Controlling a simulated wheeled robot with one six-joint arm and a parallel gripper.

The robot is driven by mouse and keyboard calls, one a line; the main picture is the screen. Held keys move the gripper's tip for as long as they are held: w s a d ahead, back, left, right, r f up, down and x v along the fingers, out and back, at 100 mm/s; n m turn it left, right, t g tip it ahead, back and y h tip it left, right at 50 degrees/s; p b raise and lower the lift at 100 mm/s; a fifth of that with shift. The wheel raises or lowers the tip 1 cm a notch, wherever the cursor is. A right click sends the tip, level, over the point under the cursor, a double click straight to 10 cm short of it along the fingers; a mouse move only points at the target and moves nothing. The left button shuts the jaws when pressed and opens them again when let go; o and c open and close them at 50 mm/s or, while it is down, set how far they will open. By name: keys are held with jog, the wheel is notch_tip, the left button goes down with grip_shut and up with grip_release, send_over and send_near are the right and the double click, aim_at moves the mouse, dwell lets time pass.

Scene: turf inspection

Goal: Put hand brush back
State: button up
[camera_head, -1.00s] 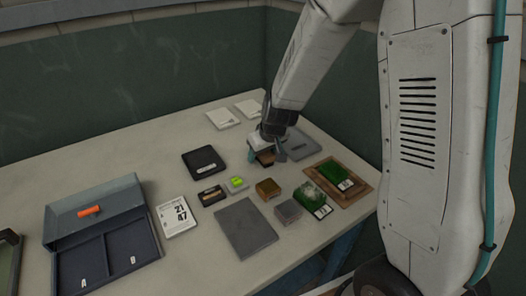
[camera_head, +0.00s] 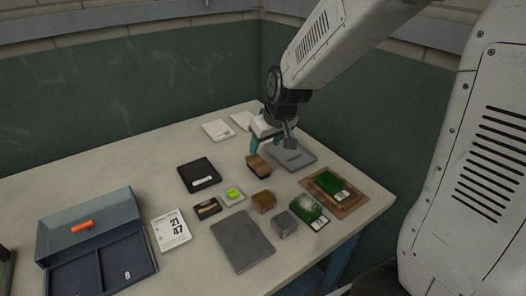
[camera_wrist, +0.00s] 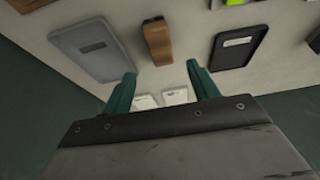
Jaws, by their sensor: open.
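The hand brush (camera_head: 258,166), a small brown wooden block shape, rests on the table between the black tray (camera_head: 199,175) and the grey tray (camera_head: 293,157). In the wrist view the brush (camera_wrist: 158,42) lies just beyond my fingertips, and its bristles cannot be made out. My gripper (camera_head: 269,143) is open and empty above and behind the brush. Its two teal fingers (camera_wrist: 160,74) are apart, with the brush roughly in line with the gap. The grey tray (camera_wrist: 92,48) and black tray (camera_wrist: 240,48) flank the brush in the wrist view.
A blue toolbox (camera_head: 90,228) stands at left beside a number card (camera_head: 171,230). Small blocks, a grey plate (camera_head: 243,240) and green turf pieces (camera_head: 301,207) lie in front. A wooden tray (camera_head: 351,203) with turf is at right. White cards (camera_head: 217,130) lie at the back.

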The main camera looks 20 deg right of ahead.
jog(key=s+r+g, duration=0.1)
jog(key=s+r, duration=0.2)
jog(key=s, duration=0.6)
jog(key=s+d+r+m+g, duration=0.1)
jog(key=s+r, duration=0.3)
jog(key=s, duration=0.5)
jog(key=s+d+r+m+g, duration=0.1)
jog(key=s+r, duration=0.3)
jog(key=s, duration=0.5)
jog(key=shift+s+d+h, duration=0.15)
jog(key=shift+s+h, duration=0.25)
jog(key=shift+r, duration=0.1)
jog(key=shift+c, duration=0.3)
